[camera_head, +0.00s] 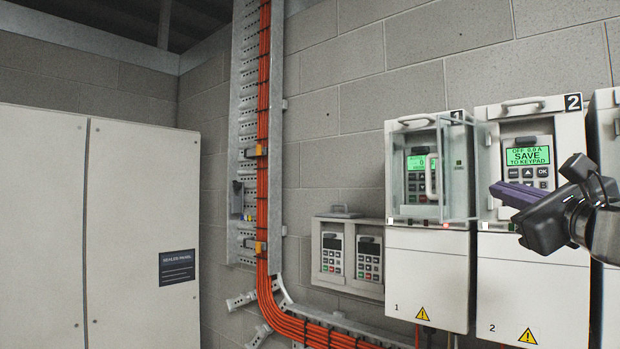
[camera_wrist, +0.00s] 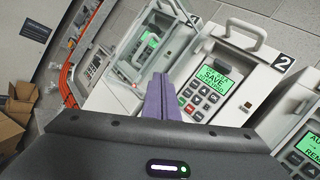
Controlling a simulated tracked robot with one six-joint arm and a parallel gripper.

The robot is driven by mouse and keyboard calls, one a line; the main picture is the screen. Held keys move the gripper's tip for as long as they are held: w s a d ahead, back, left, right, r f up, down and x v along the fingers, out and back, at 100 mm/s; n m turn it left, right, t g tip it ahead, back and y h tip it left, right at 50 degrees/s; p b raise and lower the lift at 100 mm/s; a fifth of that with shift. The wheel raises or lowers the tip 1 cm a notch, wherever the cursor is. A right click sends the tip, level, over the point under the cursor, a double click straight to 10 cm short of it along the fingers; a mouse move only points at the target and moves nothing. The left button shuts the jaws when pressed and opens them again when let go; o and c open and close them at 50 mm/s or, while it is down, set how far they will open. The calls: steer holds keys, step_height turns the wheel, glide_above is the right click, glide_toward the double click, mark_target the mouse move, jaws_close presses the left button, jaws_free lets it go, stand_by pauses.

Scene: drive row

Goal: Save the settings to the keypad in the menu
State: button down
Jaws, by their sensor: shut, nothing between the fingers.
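Drive 2 (camera_head: 533,290) hangs on the wall at the right, marked 2. Its keypad (camera_head: 528,165) has a lit green screen (camera_head: 528,156) reading "OFF 0.0 A", "SAVE TO KEYPAD", with buttons below, one marked OK. In the wrist view the keypad (camera_wrist: 205,100) shows the same SAVE screen, and its buttons include red and green ones. My gripper (camera_head: 500,190) has its purple fingers together and empty. It is in front of drive 2 and covers the keypad's lower part in the head view. In the wrist view my fingertips (camera_wrist: 159,80) appear left of the buttons; contact cannot be told.
Drive 1 (camera_head: 428,285) stands left, with a clear cover (camera_head: 458,165) at its keypad. Another drive (camera_wrist: 305,150) is close on the right. A wall holder (camera_head: 349,257) carries two keypads. Orange cables (camera_head: 262,130) run down the wall. A sealed panel (camera_head: 140,220) stands left.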

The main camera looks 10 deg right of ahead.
mark_target(518, 174)
steer(key=r, duration=0.1)
steer(key=s+r, duration=0.1)
steer(key=r, duration=0.1)
steer(key=shift+s+r+t, duration=0.15)
steer(key=shift+s+t, duration=0.1)
steer(key=shift+t, duration=0.15)
steer(key=shift+d+h, duration=0.1)
steer(key=shift+h, duration=0.2)
steer(key=shift+w+d, duration=0.9)
steer(key=shift+d, duration=0.25)
steer(key=shift+w+d, duration=0.9)
steer(key=shift+d, duration=0.25)
steer(key=shift+w+d, duration=0.9)
steer(key=shift+d, duration=0.25)
steer(key=shift+w+d, duration=0.1)
steer(key=shift+w+d, duration=0.2)
